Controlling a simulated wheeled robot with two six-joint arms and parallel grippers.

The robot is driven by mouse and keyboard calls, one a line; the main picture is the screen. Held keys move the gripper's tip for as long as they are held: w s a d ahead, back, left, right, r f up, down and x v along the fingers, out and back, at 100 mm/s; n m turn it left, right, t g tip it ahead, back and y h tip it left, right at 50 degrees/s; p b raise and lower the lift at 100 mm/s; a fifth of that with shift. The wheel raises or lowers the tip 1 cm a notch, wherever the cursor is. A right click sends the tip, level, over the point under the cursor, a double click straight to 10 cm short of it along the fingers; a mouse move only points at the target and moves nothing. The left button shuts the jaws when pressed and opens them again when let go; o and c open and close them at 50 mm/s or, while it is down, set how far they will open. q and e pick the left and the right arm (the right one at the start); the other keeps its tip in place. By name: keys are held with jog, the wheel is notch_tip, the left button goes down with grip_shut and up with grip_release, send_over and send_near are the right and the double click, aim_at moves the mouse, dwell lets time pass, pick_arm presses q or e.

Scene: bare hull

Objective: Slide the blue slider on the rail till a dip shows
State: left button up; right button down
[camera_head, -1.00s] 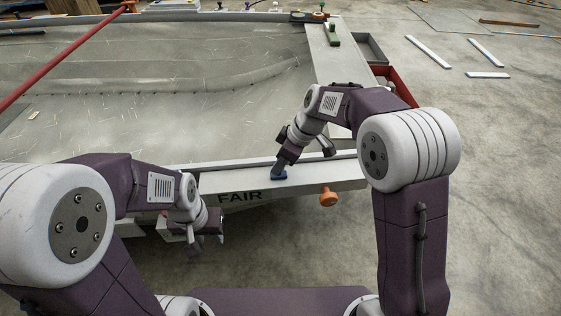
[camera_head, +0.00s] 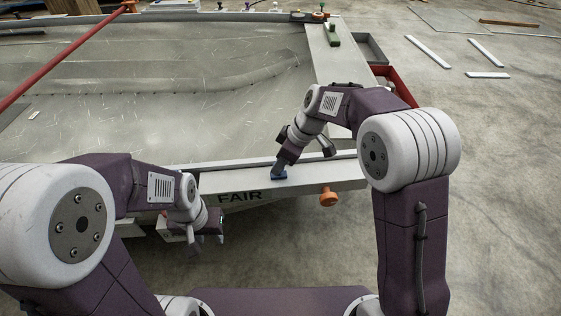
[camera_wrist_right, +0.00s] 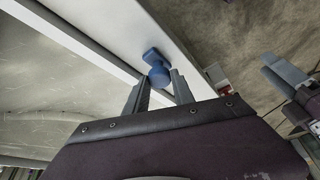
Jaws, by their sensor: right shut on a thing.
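The blue slider (camera_head: 279,176) sits on the pale rail (camera_head: 330,176) marked FAIR along the near edge of the hull panel. My right gripper (camera_head: 277,168) reaches down onto it and is shut on it. My left gripper (camera_head: 208,240) hangs low in front of the rail, left of the FAIR lettering. Its jaws are too small and dark to read.
The grey hull panel (camera_head: 170,100) lies behind the rail, with a curved ridge across it. An orange knob (camera_head: 328,196) sticks out from the rail's front, right of the slider. A green block (camera_head: 332,36) stands on the right-hand rail. A red bar (camera_head: 60,58) crosses at left.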

aim_at(297, 175)
jog(key=d, duration=0.5)
jog(key=shift+w, duration=0.25)
jog(key=c, duration=1.1)
grip_release()
jog(key=p+v, duration=0.3)
jog(key=v, duration=0.6)
jog(key=shift+p, duration=0.35)
